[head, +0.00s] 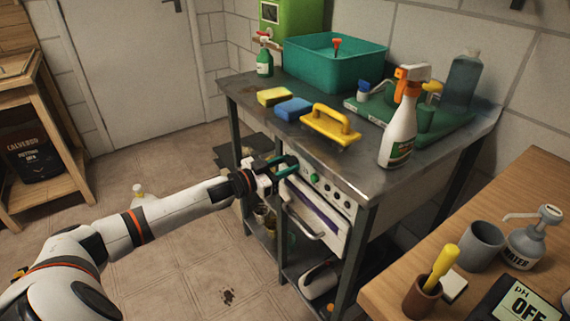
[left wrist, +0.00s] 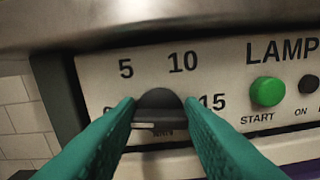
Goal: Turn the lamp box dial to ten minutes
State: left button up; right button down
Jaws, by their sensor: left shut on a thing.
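The lamp box (head: 338,228) is a white unit under the steel table top, with its panel facing my left arm. In the left wrist view its dial (left wrist: 160,102) is a dark knob, with printed marks 0, 5, 10 and 15 around it and MIN below. My left gripper (head: 292,165) is at the left end of the panel. Its two green fingers (left wrist: 160,128) are shut on the dial, one on each side. The fingers partly cover the 0 and MIN, and I cannot tell which mark the dial points to. My right gripper is not in view.
A green START button (left wrist: 268,92) sits right of the dial. A handle (head: 304,228) sticks out below the panel. On the steel table (head: 361,178) above stand a teal tub (head: 330,68), a spray bottle (head: 398,132), sponges and a yellow float. A wooden table (head: 480,277) stands at right.

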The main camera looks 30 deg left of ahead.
pick_arm(q)
jog(key=m+p, duration=0.1)
jog(key=m, duration=0.2)
jog(key=shift+d+m, duration=0.1)
jog(key=shift+m, duration=0.2)
jog(key=m, duration=0.2)
jog(key=shift+m, duration=0.3)
jog(key=m, duration=0.2)
jog(key=shift+m+p, duration=0.3)
jog(key=shift+m, duration=0.1)
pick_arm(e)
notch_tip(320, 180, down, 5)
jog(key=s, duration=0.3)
pick_arm(q)
jog(key=shift+s+d+f+m+b, duration=0.1)
jog(key=shift+m+b, duration=0.5)
jog(key=shift+m, duration=1.7)
jog(key=shift+w+a+f+m+b, duration=0.15)
jog(key=shift+m+b, duration=0.45)
jog(key=shift+m, duration=1.7)
jog(key=shift+s+d+f+m+b, duration=0.15)
jog(key=shift+m+b, duration=0.45)
jog(key=shift+m, duration=1.7)
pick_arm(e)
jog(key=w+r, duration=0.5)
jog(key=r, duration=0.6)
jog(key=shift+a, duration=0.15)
pick_arm(q)
jog(key=o, duration=1)
jog(key=shift+r, duration=0.1)
